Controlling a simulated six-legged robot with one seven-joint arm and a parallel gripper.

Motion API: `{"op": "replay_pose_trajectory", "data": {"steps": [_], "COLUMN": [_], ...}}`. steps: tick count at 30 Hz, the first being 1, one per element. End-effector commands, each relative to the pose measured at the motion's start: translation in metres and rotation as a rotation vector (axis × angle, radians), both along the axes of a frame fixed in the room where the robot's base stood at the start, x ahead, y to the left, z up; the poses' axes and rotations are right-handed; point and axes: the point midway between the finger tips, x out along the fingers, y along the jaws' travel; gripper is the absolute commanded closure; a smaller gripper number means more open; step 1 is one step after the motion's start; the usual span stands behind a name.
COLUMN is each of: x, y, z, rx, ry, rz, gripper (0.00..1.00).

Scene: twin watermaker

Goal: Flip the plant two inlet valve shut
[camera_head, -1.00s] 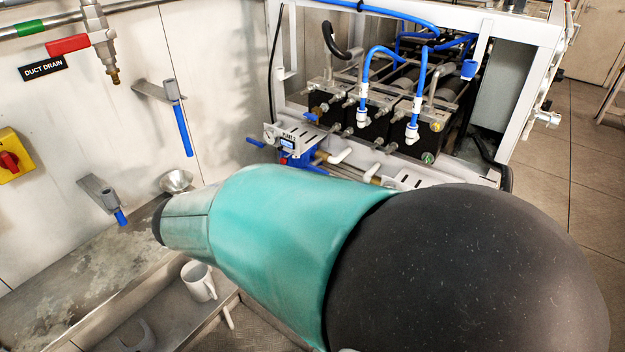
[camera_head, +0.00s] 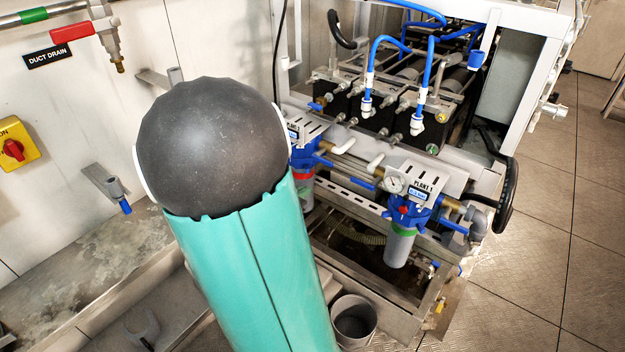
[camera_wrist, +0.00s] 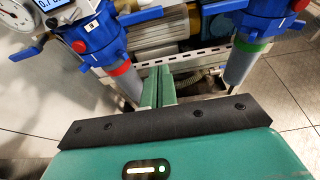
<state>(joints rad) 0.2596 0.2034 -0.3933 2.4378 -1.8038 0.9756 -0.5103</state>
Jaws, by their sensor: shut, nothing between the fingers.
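In the head view, the left filter unit (camera_head: 305,172) has a blue head and a red ring, partly hidden by my arm. Its red-ringed housing shows at left in the wrist view (camera_wrist: 118,72). A blue lever (camera_wrist: 27,48) sits at its left, and another blue lever (camera_wrist: 140,15) at its right, across the pipework. I cannot read which is the plant two inlet valve. My gripper (camera_wrist: 157,88) is shut and empty, its fingers pointing between the two filter housings, apart from the levers. My arm hides it in the head view.
The filter labelled PLANT 1 (camera_head: 400,245) has a green ring and a blue lever (camera_head: 455,228) at its right. A pressure gauge (camera_head: 394,184) sits beside it. A grey bucket (camera_head: 354,322) stands below. A metal bench (camera_head: 50,300) lies left; open floor (camera_head: 530,270) lies right.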

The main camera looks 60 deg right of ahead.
Motion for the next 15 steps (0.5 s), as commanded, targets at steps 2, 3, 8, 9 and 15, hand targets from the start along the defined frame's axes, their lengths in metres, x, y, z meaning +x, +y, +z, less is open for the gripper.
{"op": "replay_pose_trajectory", "data": {"steps": [2, 3, 8, 9, 15], "x": [-0.002, -0.003, -0.008, -0.009, -0.013], "y": [-0.009, -0.015, -0.042, -0.049, -0.076], "z": [-0.003, -0.005, -0.016, -0.018, -0.027], "rx": [-0.001, -0.001, 0.001, -0.001, -0.001], "ry": [0.001, 0.002, 0.003, 0.003, 0.001], "rz": [-0.003, -0.005, -0.004, -0.004, -0.003], "gripper": [1.0, 1.0, 1.0, 1.0, 1.0]}}
